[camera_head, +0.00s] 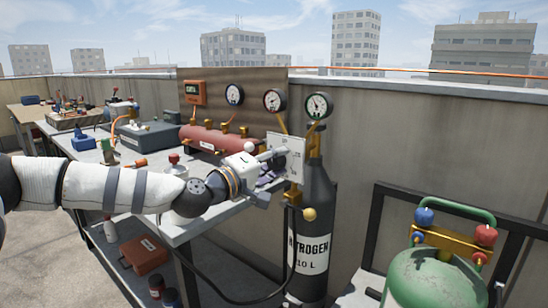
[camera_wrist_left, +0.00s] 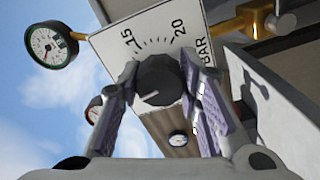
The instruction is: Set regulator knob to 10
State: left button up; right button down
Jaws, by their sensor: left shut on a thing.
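The regulator knob (camera_wrist_left: 162,78) is dark and round, in front of a white dial plate (camera_wrist_left: 112,42) marked 15, 20 and BAR. A pale pointer line on the knob points down-left in the left wrist view; the number it meets is hidden. My left gripper (camera_head: 270,166) is shut on the knob, one purple-padded finger on each side. In the head view the plate (camera_head: 299,143) stands in front of the black nitrogen cylinder (camera_head: 312,205), and the gripper mostly hides the knob. My right gripper is not in view.
A round gauge (camera_head: 319,105) sits above the cylinder; more gauges (camera_head: 234,94) are on the brown board behind. A red manifold (camera_head: 203,138) and a grey case (camera_head: 150,135) occupy the bench. A green tank (camera_head: 432,278) stands at right. A dark hose hangs below the plate.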

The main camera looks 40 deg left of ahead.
pick_arm(q)
jog(key=shift+r+m, duration=0.15)
jog(key=shift+m, duration=0.45)
jog(key=shift+m+p, duration=0.3)
jog(key=shift+p, duration=0.05)
jog(key=o, duration=1.1)
jog(key=shift+o, duration=0.2)
jog(key=s, duration=1.2)
jog(key=shift+a, duration=0.45)
